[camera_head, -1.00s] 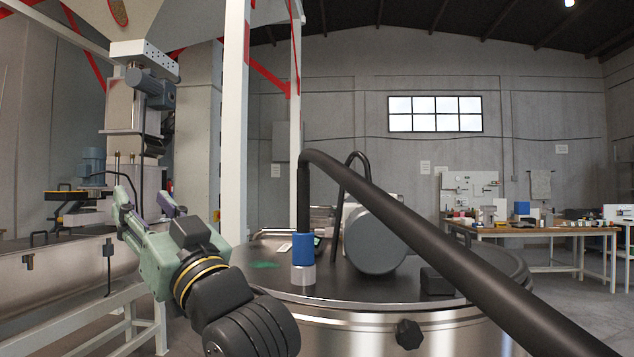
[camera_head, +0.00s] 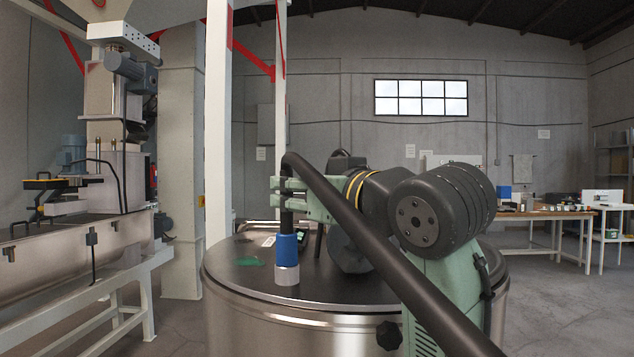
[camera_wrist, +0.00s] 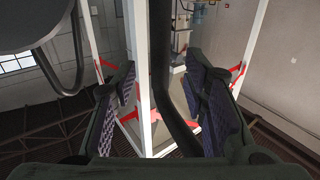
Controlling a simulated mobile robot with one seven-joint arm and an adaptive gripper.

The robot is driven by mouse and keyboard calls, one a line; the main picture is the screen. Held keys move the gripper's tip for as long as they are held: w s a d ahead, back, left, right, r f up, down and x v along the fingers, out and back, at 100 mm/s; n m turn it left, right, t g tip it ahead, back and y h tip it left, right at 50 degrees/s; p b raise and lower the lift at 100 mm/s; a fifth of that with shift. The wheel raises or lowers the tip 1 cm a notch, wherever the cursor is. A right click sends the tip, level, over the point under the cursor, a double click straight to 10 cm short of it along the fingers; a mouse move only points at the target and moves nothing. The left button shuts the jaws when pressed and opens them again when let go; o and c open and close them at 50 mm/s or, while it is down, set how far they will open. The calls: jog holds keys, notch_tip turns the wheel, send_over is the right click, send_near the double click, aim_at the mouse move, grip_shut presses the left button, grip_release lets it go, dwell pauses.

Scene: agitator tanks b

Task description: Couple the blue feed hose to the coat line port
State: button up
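The black feed hose (camera_head: 340,212) rises from the tank lid, bends over and runs down to the lower right. Its blue collar (camera_head: 287,247) stands upright on a silver fitting (camera_head: 287,274) at the lid; I cannot tell whether this fitting is a port or part of the hose. My gripper (camera_head: 287,192) is level with the upright stretch of hose, above the blue collar. In the wrist view the fingers of my gripper (camera_wrist: 163,95) are open, with the hose (camera_wrist: 162,60) running between them and gaps on both sides. No port is clearly labelled as the coat line port.
The round steel tank lid (camera_head: 245,285) has a green smear (camera_head: 249,261) left of the collar. A dark motor housing (camera_head: 348,250) is partly hidden behind my arm. A steel trough (camera_head: 80,250) stands left and a workbench (camera_head: 550,210) stands back right.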

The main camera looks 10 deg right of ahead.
aim_at(286, 233)
jog(key=shift+p+x, duration=0.55)
jog(key=shift+x, duration=1.7)
grip_shut()
jog(key=c, duration=0.7)
grip_release()
grip_shut()
jog(key=shift+r, duration=0.65)
